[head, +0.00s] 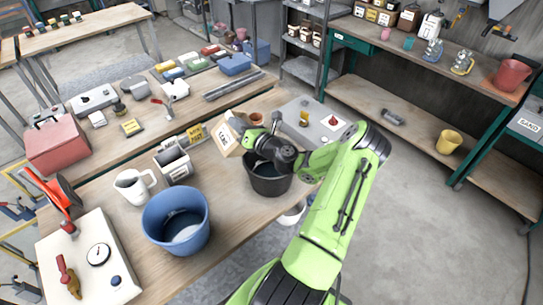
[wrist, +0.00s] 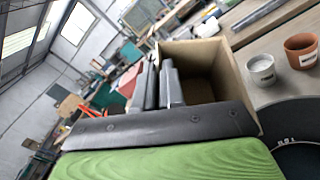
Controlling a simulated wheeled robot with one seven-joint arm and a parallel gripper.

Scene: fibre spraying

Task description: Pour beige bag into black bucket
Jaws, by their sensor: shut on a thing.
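The beige bag (head: 226,139) is off the table in the head view, tilted, just left of and above the black bucket's rim. My gripper (wrist: 165,85) is shut on the bag's wall. The wrist view looks into the open bag (wrist: 228,66); its inner walls are brown and I cannot tell what it holds. The black bucket (head: 268,186) stands upright on the workbench, partly hidden under my wrist. Its rim also shows in the wrist view (wrist: 296,108) at lower right, beside the bag. The bucket's contents are hidden.
A blue bucket (head: 175,220), a white jug (head: 133,186) and a grey container (head: 174,165) stand left of the black bucket on the workbench (head: 222,190). A terracotta pot (wrist: 301,50) and a small white pot (wrist: 261,69) stand close behind the black bucket.

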